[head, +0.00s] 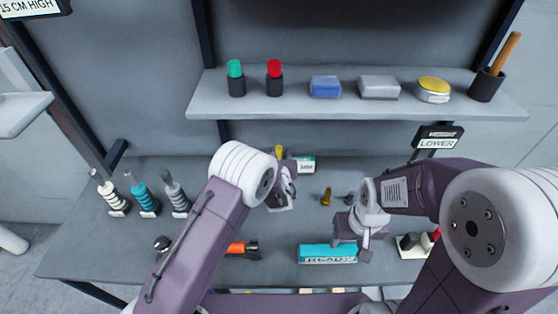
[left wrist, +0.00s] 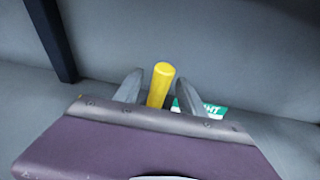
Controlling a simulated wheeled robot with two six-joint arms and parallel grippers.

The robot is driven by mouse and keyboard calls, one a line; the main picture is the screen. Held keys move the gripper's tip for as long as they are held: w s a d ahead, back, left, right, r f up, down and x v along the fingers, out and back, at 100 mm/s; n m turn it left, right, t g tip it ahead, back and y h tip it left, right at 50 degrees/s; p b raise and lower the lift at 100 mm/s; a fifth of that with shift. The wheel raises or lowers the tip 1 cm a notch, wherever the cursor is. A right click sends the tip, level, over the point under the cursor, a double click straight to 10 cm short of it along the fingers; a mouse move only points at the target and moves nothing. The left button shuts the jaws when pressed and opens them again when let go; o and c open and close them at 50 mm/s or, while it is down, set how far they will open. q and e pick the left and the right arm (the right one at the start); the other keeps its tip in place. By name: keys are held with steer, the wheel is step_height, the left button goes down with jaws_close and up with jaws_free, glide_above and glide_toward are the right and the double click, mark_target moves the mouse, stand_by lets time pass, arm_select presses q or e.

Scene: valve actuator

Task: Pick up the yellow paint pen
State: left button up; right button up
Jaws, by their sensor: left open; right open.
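The yellow paint pen (head: 279,152) shows just beyond my left gripper (head: 284,165) in the head view, toward the back of the lower table. In the left wrist view the yellow pen (left wrist: 162,82) stands roughly upright between the two open fingers of my left gripper (left wrist: 158,90), with a visible gap on each side. Its lower part is hidden behind the gripper body. My right gripper (head: 351,246) is open over the table near the teal box, with nothing seen in it.
A green-and-white labelled box (head: 305,164) sits right beside the pen; it also shows in the left wrist view (left wrist: 205,109). A teal box (head: 328,254) and an orange-handled tool (head: 240,248) lie nearer. A shelf (head: 330,105) with several items overhangs the back.

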arm_select(q)
steer(key=shift+x, duration=1.6)
arm_select(e)
steer(key=shift+w+f, duration=0.15)
steer(key=shift+f, duration=0.15)
arm_select(q)
steer(key=shift+s, duration=0.2)
steer(key=c, duration=0.6)
jaws_close()
steer(key=shift+r+b, duration=0.3)
steer(key=shift+r, duration=0.15)
arm_select(e)
steer(key=shift+f, duration=0.1)
steer(key=shift+f+b, duration=0.3)
steer(key=shift+f, duration=0.05)
steer(key=shift+f+b, duration=0.4)
steer(key=shift+b, duration=0.05)
arm_select(q)
steer(key=s+d+r, duration=0.7)
steer(key=d+r, duration=0.2)
steer(key=r, duration=0.1)
